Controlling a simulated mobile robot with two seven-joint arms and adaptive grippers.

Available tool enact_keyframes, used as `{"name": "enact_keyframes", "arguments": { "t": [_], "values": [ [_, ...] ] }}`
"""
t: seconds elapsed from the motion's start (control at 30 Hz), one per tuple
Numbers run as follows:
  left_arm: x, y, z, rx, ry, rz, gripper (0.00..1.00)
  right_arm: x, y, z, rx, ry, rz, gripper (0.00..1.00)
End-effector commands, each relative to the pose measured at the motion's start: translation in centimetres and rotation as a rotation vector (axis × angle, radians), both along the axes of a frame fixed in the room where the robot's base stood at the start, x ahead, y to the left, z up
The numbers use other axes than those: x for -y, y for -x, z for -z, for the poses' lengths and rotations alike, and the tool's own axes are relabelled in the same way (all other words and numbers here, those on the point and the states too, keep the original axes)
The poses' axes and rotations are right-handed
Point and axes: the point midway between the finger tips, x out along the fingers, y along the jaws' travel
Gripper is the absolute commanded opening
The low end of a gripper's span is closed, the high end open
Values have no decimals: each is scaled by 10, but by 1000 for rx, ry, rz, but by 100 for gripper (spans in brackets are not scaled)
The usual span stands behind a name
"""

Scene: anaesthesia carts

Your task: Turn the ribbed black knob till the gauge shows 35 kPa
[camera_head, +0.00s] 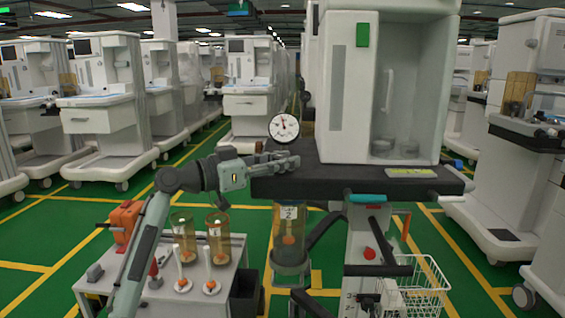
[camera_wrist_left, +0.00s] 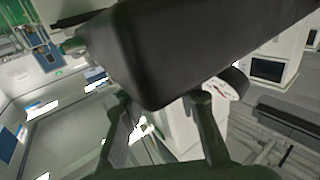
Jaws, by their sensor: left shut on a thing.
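The round white gauge (camera_head: 284,127) stands at the left end of the cart's dark shelf in the head view. Its needle points nearly straight up; the scale is too small to read. My left gripper (camera_head: 284,161) is just below the gauge, at the shelf's left end, closed on what seems to be the ribbed black knob, which its fingers mostly hide. In the left wrist view, the gripper's two fingers (camera_wrist_left: 160,103) stand on either side of a large dark shape, and the gauge's white face (camera_wrist_left: 220,90) shows past the right finger. My right gripper is not in view.
The dark shelf (camera_head: 330,182) and the white cabinet (camera_head: 345,75) are close to my gripper's right. A small table (camera_head: 200,295) with amber canisters stands below my left arm.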

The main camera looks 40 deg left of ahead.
Motion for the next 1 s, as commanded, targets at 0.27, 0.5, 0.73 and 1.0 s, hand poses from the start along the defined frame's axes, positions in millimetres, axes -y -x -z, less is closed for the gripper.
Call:
{"name": "enact_keyframes", "arguments": {
  "t": [0.27,0.5,0.73,1.0],
  "values": [
    [0,0,0,1,0,-1,49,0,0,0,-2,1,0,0],
    [0,0,0,1,0,-1,53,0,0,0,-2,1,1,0],
    [-6,12,1,-1,0,-4,53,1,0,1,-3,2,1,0],
    [-29,62,1,-2,-1,-4,53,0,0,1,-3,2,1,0]
  ]
}}
